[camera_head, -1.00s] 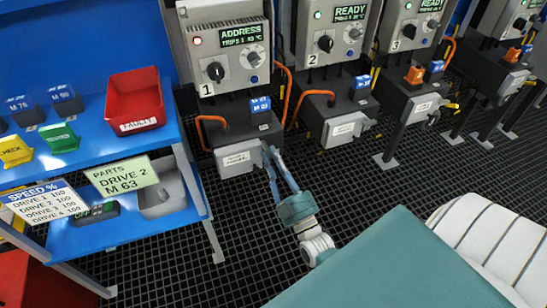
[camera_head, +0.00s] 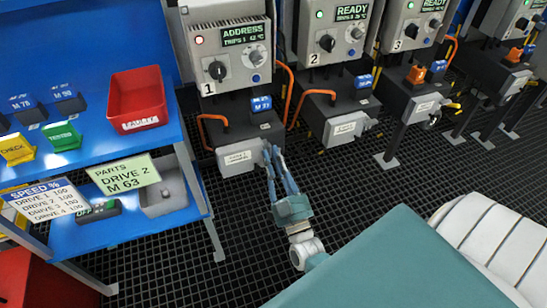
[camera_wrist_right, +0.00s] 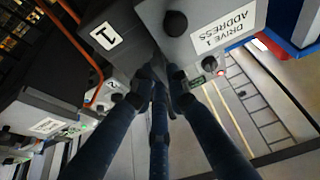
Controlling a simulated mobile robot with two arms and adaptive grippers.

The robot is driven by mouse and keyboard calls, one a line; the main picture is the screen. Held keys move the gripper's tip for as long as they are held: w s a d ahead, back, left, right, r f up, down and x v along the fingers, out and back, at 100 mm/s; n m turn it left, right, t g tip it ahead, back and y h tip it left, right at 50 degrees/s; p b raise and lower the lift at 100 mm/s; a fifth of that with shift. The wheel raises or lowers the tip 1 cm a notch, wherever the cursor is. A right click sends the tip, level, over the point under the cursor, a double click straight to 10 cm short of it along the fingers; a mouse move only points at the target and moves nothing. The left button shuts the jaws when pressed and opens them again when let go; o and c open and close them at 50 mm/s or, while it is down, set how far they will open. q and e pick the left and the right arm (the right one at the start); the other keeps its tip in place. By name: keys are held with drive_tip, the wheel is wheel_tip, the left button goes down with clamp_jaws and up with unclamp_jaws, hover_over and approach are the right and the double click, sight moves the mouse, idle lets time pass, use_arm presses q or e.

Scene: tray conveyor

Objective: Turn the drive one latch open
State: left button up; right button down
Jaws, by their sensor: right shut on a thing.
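Drive one is the leftmost unit, a grey control box (camera_head: 228,47) with an ADDRESS display, above a dark housing (camera_head: 240,122) with a white label plate (camera_head: 238,157). My right gripper (camera_head: 270,152) is at the right end of that plate, fingers pointing up and away from me. Its fingers cover the latch there, so I cannot see the latch's angle. In the right wrist view the dark fingers (camera_wrist_right: 160,80) are closed together on something small below the "DRIVE 1 ADDRESS" label (camera_wrist_right: 222,28). My left gripper is not in view.
An orange pipe (camera_head: 203,130) is left of the housing; another rises at its right. Drive two (camera_head: 333,42) stands to the right. A blue shelf with a red bin (camera_head: 137,100) stands left. The dark grid floor (camera_head: 340,190) is clear before the drives.

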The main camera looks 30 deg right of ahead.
drive_tip(key=c, duration=1.7)
unclamp_jaws()
drive_tip(key=shift+f, duration=0.1)
drive_tip(key=v, duration=1.2)
